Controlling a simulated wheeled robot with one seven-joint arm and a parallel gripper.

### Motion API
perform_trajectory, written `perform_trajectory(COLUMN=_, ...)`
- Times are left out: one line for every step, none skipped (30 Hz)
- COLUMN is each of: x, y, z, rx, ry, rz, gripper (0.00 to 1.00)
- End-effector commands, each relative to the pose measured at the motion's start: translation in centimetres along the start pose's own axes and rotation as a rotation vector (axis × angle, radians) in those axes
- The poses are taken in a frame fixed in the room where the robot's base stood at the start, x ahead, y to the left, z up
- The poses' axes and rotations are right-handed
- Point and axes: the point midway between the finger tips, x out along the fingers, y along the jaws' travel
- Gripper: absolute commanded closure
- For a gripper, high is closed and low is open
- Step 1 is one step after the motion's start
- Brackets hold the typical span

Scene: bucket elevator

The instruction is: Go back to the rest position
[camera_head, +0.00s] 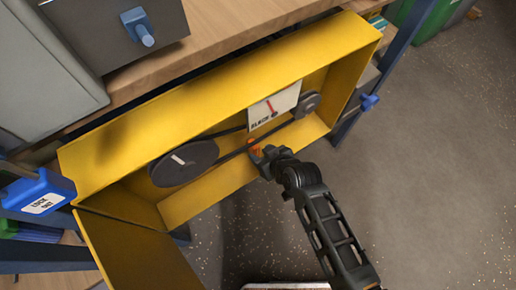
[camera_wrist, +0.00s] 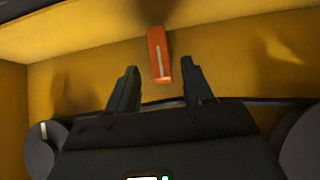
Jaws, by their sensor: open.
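My gripper (camera_head: 263,158) is inside the front of an open yellow housing (camera_head: 225,95), at the lower run of a dark belt (camera_head: 232,154). In the wrist view my gripper (camera_wrist: 160,82) has its two dark fingers spread apart. An orange piece with a pale stripe (camera_wrist: 159,55) shows between and beyond the fingertips; I cannot tell whether it touches them. In the head view the orange piece (camera_head: 254,146) is small and partly hidden by the gripper.
The belt joins a large dark pulley (camera_head: 184,163) and a small one (camera_head: 305,104). A white gauge card (camera_head: 274,106) with a red needle stands behind it. A blue lockout box (camera_head: 40,191) hangs at the left. The open yellow door (camera_head: 135,255) is below. Floor at right is clear.

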Motion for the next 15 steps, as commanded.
perform_trajectory(x=-0.60, y=0.02, z=-0.05, rx=0.000, ry=0.001, rz=0.001, gripper=0.49)
perform_trajectory(x=-0.82, y=0.01, z=-0.05, rx=0.000, ry=0.001, rz=0.001, gripper=0.49)
perform_trajectory(x=-1.05, y=-0.01, z=0.01, rx=0.000, ry=0.000, rz=0.000, gripper=0.49)
perform_trajectory(x=-1.17, y=-0.01, z=0.03, rx=0.000, ry=-0.001, rz=0.000, gripper=0.49)
perform_trajectory(x=-1.27, y=-0.01, z=0.01, rx=0.000, ry=-0.001, rz=0.000, gripper=0.49)
perform_trajectory(x=-1.35, y=0.00, z=-0.01, rx=-0.001, ry=0.000, rz=0.000, gripper=0.49)
perform_trajectory(x=-1.38, y=0.00, z=-0.02, rx=-0.001, ry=0.000, rz=0.000, gripper=0.49)
perform_trajectory(x=-1.39, y=0.00, z=-0.02, rx=-0.001, ry=0.000, rz=0.000, gripper=0.49)
perform_trajectory(x=-1.38, y=0.00, z=-0.02, rx=-0.001, ry=0.000, rz=0.000, gripper=0.49)
perform_trajectory(x=-1.37, y=0.00, z=-0.02, rx=-0.001, ry=0.000, rz=0.000, gripper=0.49)
perform_trajectory(x=-1.37, y=0.00, z=-0.01, rx=-0.001, ry=0.000, rz=0.000, gripper=0.49)
perform_trajectory(x=-1.36, y=0.00, z=-0.01, rx=-0.001, ry=0.000, rz=0.000, gripper=0.49)
perform_trajectory(x=-1.36, y=0.00, z=-0.01, rx=0.000, ry=0.000, rz=0.000, gripper=0.49)
perform_trajectory(x=-1.36, y=0.00, z=-0.01, rx=0.000, ry=0.000, rz=0.000, gripper=0.49)
perform_trajectory(x=-1.35, y=0.00, z=-0.01, rx=0.000, ry=0.000, rz=0.000, gripper=0.49)
